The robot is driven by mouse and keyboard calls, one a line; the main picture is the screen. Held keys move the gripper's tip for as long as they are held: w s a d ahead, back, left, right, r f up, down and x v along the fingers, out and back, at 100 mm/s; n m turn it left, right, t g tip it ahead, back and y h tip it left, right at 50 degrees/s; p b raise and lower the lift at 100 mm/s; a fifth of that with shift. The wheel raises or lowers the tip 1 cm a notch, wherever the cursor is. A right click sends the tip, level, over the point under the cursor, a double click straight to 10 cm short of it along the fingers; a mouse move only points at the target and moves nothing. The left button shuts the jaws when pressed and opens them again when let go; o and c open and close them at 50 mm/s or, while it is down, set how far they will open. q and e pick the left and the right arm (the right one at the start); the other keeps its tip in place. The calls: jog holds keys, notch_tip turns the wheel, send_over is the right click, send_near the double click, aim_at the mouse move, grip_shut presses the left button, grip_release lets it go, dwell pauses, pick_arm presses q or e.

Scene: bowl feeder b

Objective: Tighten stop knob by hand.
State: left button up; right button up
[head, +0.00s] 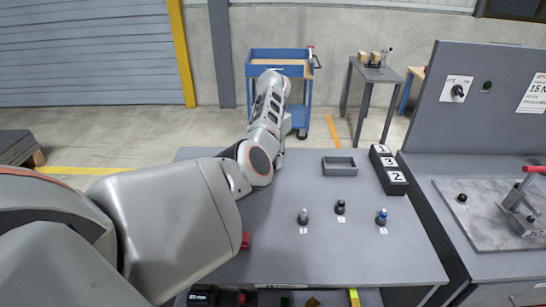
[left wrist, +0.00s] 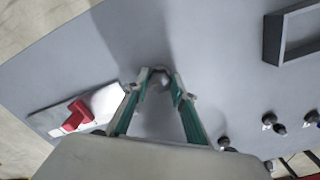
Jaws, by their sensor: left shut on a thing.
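My left gripper (left wrist: 158,84) shows in the left wrist view. Its fingertips are shut around a small grey round thing (left wrist: 158,77) at the table surface. I cannot tell for sure whether this is the stop knob, because the fingers cover its sides. In the head view my left arm hides the gripper and the held thing. A red-handled fixture on a light plate (left wrist: 76,116) stands to the left of the gripper in the wrist view. My right gripper is in neither view.
A grey tray (head: 340,172) and numbered black blocks (head: 390,172) sit behind. A right-hand bench holds a red-handled clamp (head: 520,200).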

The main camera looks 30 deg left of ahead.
pick_arm(q)
jog(key=shift+d+m, duration=0.1)
jog(key=shift+m, duration=1.2)
jog(key=o, duration=1.1)
jog(key=shift+r, duration=0.15)
notch_tip(320, 180, up, 12)
jog(key=shift+f, duration=0.15)
